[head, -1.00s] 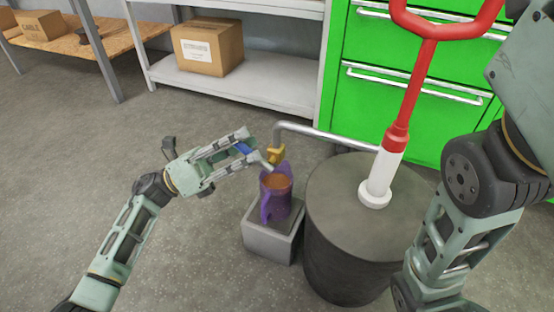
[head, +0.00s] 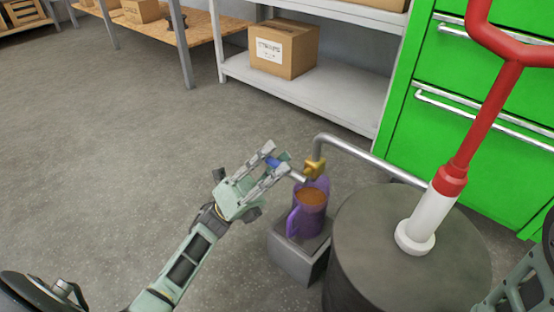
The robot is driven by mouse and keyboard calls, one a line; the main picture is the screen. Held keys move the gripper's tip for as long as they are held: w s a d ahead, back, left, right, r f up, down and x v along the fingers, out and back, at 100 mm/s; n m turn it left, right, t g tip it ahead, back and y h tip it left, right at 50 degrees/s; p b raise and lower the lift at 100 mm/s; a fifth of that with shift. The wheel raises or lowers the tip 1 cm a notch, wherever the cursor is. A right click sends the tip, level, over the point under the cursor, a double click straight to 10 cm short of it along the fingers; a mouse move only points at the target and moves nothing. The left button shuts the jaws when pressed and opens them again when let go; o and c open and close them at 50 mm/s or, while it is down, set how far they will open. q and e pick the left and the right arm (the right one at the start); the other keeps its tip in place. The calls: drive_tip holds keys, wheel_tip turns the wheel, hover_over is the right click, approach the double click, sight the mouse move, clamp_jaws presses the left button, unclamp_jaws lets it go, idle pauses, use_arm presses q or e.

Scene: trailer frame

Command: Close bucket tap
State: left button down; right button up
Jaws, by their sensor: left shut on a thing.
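The bucket (head: 385,235) is a large dark grey drum with a grey lid. The tap's thin silver handle (head: 298,177) points left into my left gripper (head: 279,161). That gripper comes from the lower left and is shut on the handle; a blue part shows between its fingers. The fingers partly hide the grip. Below the tap, a purple jug (head: 307,222) with an orange-brown fill stands on a grey block (head: 300,260). My right gripper is out of view.
A red pump handle (head: 487,115) with a white base rises from the lid. Green drawers (head: 470,130) stand behind at the right. A grey shelf (head: 310,90) holds a cardboard box (head: 284,48). The floor at left is clear.

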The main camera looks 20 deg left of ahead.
use_arm(q)
drive_tip(key=shift+f, duration=0.15)
drive_tip(key=c, duration=1.7)
unclamp_jaws()
drive_tip(key=v, duration=1.2)
